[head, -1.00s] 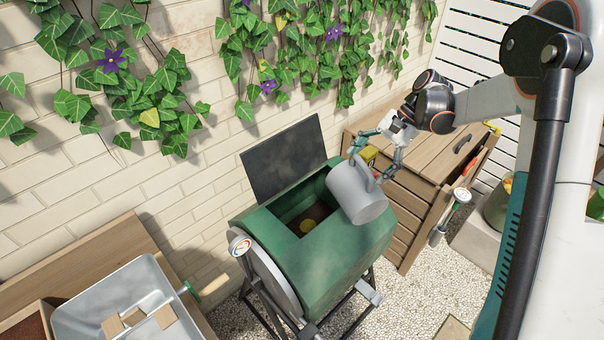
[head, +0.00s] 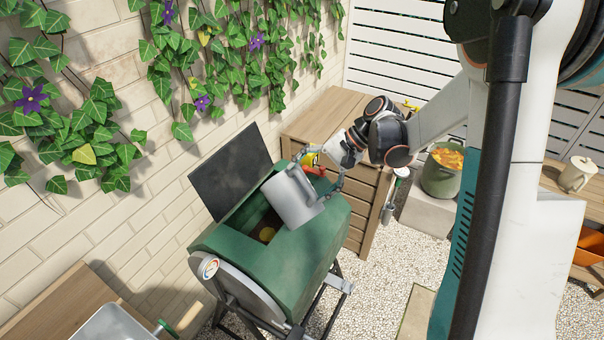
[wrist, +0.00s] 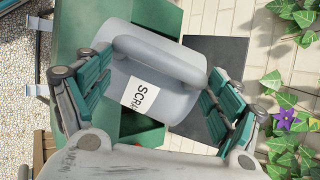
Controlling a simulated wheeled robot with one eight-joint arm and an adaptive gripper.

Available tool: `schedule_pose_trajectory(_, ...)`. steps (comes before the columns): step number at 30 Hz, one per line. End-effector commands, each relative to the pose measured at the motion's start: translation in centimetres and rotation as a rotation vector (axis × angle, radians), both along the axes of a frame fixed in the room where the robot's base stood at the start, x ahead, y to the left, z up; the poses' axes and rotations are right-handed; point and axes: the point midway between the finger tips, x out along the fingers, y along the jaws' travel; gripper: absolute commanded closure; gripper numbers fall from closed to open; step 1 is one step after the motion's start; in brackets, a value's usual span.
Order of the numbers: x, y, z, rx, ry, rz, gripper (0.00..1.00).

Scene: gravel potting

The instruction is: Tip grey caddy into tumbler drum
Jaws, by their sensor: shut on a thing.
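The grey caddy (head: 292,196) is held over the green tumbler drum (head: 313,243), tilted with its mouth toward the opening. My gripper (head: 338,172) is shut on the caddy's handle side. In the wrist view the caddy (wrist: 175,105), with a white label, sits between the fingers of my gripper (wrist: 160,88). The drum's dark lid (head: 232,172) stands open at the back. Inside the drum's opening there is dark material and a yellowish piece. The caddy's inside is hidden, so I cannot tell whether anything is falling out.
A wooden cabinet (head: 330,122) stands behind the drum, with a trowel (head: 392,197) at its side. A green bucket of orange scraps (head: 443,172) stands on a block at right. A metal tray (head: 118,323) is at lower left. Gravel (head: 385,262) lies clear right of the drum.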

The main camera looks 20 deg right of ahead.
Motion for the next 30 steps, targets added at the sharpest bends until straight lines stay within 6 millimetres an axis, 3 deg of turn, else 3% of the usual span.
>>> schedule_pose_trajectory(11, -3.4, -1.7, -0.1, 0.099, -0.206, -0.005, 0.53)
schedule_pose_trajectory(30, -4.4, -2.2, -3.7, 0.218, -0.451, -0.002, 0.53)
